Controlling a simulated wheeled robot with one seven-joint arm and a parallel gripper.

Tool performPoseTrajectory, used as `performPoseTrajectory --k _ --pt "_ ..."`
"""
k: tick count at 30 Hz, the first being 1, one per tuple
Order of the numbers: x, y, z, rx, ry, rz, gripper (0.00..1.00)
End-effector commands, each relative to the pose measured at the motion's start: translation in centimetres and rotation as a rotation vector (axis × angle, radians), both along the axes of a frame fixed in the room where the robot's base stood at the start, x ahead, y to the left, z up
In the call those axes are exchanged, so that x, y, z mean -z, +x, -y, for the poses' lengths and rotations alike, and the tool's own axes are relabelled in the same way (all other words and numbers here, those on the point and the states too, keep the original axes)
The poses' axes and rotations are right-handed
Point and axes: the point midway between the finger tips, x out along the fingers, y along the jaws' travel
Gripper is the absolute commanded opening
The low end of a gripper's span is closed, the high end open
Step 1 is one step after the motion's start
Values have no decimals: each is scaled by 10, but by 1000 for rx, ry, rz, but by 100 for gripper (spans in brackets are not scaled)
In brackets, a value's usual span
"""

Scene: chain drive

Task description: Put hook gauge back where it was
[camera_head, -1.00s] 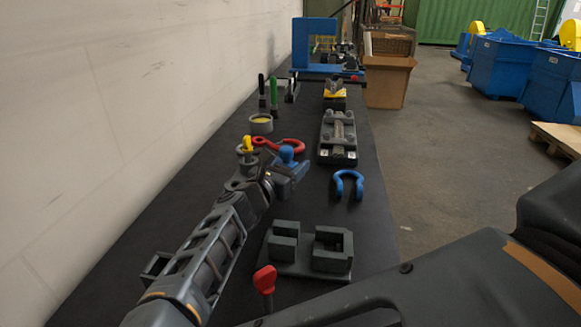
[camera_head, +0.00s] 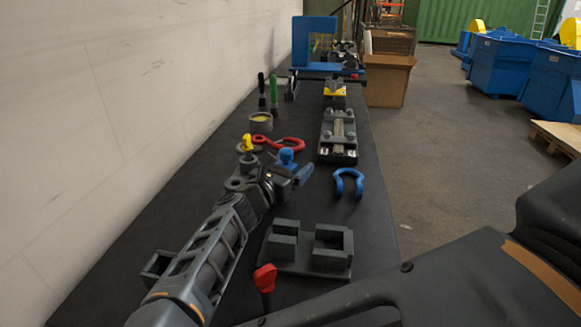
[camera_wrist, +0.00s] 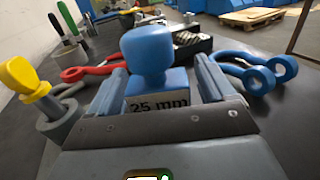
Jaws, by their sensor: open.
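The blue-knobbed block marked "25 mm", which I take to be the hook gauge, stands upright in the wrist view (camera_wrist: 150,60). Its blue knob also shows in the head view (camera_head: 287,156). My gripper (camera_wrist: 160,82) is open, with one blue finger on each side of the block. Whether a finger touches it I cannot tell. In the head view my gripper (camera_head: 292,174) is low over the table beside the knob. The block's lower part is hidden behind the gripper body. The red hook (camera_head: 280,142) lies just beyond it.
A yellow-handled piece in a grey holder (camera_wrist: 45,105) stands close on the left. A blue shackle (camera_head: 349,184) lies to the right. A dark bolted block (camera_head: 338,135) is behind, and a grey slotted fixture (camera_head: 310,250) is in front. The black table (camera_head: 370,215) is clear around the shackle.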

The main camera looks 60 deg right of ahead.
Motion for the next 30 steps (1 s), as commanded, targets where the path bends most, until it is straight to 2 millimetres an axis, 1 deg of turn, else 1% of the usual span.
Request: performPoseTrajectory --k 4,12,15,20,30 --pt "0 2 -15 -2 -1 2 83" --pt "1 4 -58 -3 0 2 83" --pt "0 5 -68 -2 -1 1 83" --pt "-1 4 -75 0 -1 1 83" --pt "-1 4 -75 0 0 1 83"
